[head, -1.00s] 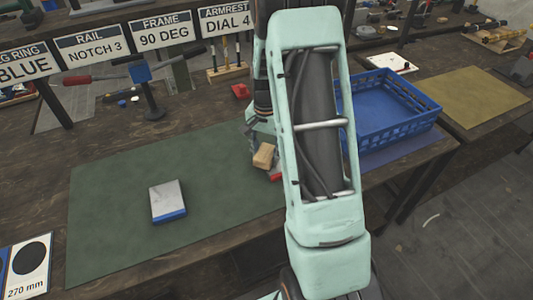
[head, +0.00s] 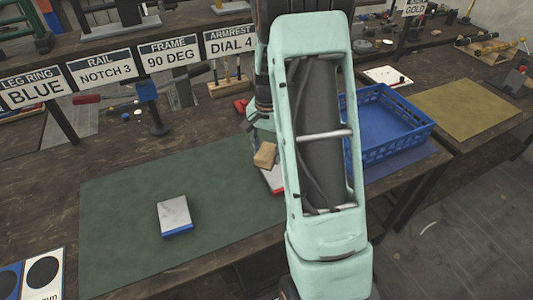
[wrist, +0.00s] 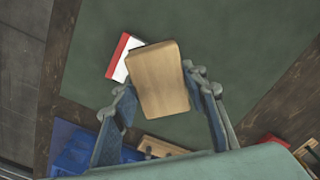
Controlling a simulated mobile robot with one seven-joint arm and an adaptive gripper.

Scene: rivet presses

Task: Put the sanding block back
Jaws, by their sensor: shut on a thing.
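A tan wooden block, which looks like the sanding block (wrist: 158,80), is between the fingers of my gripper (wrist: 160,92) in the wrist view. My gripper is shut on it and holds it above the green mat (head: 120,190). In the head view the tan block (head: 265,155) shows just left of my arm, and most of the gripper is hidden behind the arm. A white block with a red edge (wrist: 122,58) lies on the mat just beyond the held block, partly covered by it.
A white block with a blue edge (head: 174,214) lies on the mat. A blue crate (head: 400,145) stands right of my arm. Signs (head: 100,70), a blue-headed stand (head: 150,100) and a wooden tool rack (head: 229,88) are along the back. The mat's left part is mostly clear.

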